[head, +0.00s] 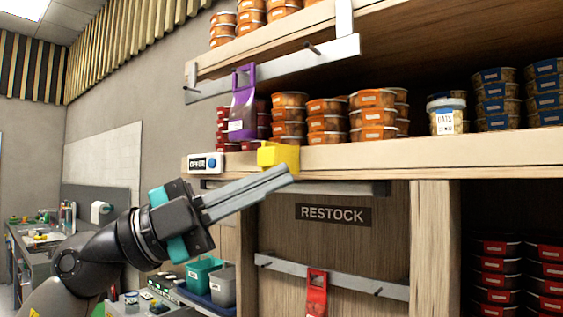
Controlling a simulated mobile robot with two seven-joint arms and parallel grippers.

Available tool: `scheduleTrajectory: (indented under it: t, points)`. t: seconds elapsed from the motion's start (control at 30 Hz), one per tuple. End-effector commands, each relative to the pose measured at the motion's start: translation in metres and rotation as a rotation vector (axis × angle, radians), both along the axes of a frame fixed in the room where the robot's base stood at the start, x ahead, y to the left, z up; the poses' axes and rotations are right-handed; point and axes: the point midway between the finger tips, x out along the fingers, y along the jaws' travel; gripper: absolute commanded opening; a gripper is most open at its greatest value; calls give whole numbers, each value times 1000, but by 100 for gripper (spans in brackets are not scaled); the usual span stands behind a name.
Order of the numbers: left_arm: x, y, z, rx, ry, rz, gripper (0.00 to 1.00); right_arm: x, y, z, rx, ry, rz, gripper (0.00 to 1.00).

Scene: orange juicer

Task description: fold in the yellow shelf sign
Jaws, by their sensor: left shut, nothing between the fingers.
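The yellow shelf sign (278,156) is a small yellow block shape at the front edge of the wooden middle shelf, near its left end. My left gripper (287,174) comes in from the lower left. Its long grey fingers are shut with nothing between them. Their tips overlap the lower right part of the sign in the picture; I cannot tell whether they touch it. My right gripper is not in the head view.
A white label with a blue knob (206,163) sits left of the sign. Orange tubs (373,115) and an oats jar (446,115) stand on the shelf (400,152). A red tag (316,291) hangs on a lower rail.

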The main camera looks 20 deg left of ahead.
Motion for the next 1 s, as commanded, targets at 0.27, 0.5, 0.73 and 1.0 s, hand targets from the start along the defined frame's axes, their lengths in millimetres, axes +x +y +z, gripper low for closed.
scheduleTrajectory:
  t: [0.27,0.5,0.73,1.0]
  points:
    - [-32,8,20,371,0,214,0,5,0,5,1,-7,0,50]
    - [-40,39,32,470,55,438,0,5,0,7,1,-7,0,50]
    - [-41,49,36,480,76,501,0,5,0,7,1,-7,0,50]
    - [-41,48,35,480,76,498,0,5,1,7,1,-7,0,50]
